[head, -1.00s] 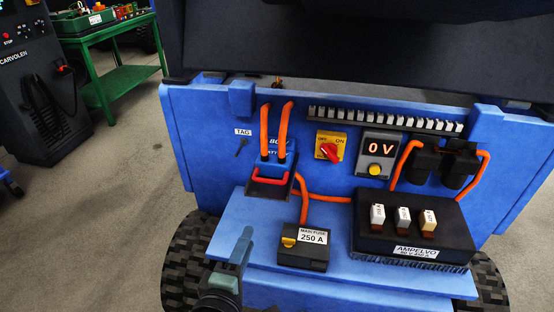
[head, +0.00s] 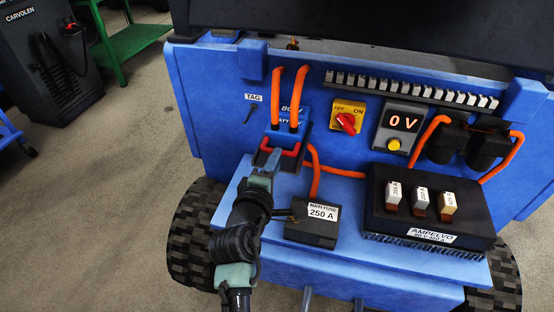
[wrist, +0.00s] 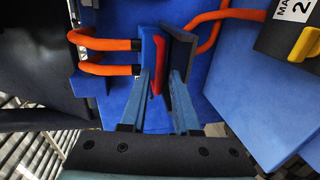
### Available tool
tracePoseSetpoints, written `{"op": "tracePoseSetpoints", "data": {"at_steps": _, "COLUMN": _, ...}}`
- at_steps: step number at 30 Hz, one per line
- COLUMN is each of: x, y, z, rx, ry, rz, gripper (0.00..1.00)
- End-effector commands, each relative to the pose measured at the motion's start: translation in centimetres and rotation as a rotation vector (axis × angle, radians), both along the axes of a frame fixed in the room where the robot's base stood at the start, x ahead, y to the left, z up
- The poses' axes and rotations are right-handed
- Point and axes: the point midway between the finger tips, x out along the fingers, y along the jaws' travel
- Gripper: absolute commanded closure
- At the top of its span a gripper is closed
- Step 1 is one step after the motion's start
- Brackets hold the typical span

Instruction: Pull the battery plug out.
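The battery plug (head: 285,137) is a blue block with two orange cables running up from it and a red handle (head: 291,153) at its front. It sits in a dark socket on the blue panel. In the wrist view the plug (wrist: 148,45) shows edge-on beside the dark socket, with the red handle (wrist: 157,80) in front. My gripper (head: 266,166) is at the handle from below. In the wrist view its two fingers (wrist: 160,82) stand apart with the red handle between their tips; I cannot tell whether they touch it.
The black main fuse box (head: 313,230) is close right of my gripper. A red rotary switch (head: 346,123), a display reading 0 V (head: 403,122) and a black box with three fuses (head: 430,236) are farther right. A tag (head: 253,98) hangs left of the plug.

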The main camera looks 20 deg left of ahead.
Motion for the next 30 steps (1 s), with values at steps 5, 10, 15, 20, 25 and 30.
{"op": "tracePoseSetpoints", "data": {"at_steps": 5, "x": 1.6, "y": 0.0, "z": -0.4, "rx": 0.000, "ry": 0.000, "rz": 0.000, "gripper": 0.70}}
{"op": "tracePoseSetpoints", "data": {"at_steps": 10, "x": 2.0, "y": 0.0, "z": -0.4, "rx": 0.000, "ry": 0.000, "rz": 0.001, "gripper": 0.70}}
{"op": "tracePoseSetpoints", "data": {"at_steps": 15, "x": 2.0, "y": 0.0, "z": -0.4, "rx": 0.000, "ry": 0.000, "rz": 0.000, "gripper": 0.70}}
{"op": "tracePoseSetpoints", "data": {"at_steps": 20, "x": 1.9, "y": 0.0, "z": -0.4, "rx": 0.000, "ry": 0.000, "rz": 0.000, "gripper": 0.94}}
{"op": "tracePoseSetpoints", "data": {"at_steps": 25, "x": 1.9, "y": 0.0, "z": -0.4, "rx": 0.000, "ry": 0.000, "rz": 0.001, "gripper": 1.00}}
{"op": "tracePoseSetpoints", "data": {"at_steps": 30, "x": 1.9, "y": 0.0, "z": -0.4, "rx": -0.001, "ry": 0.000, "rz": 0.001, "gripper": 1.00}}
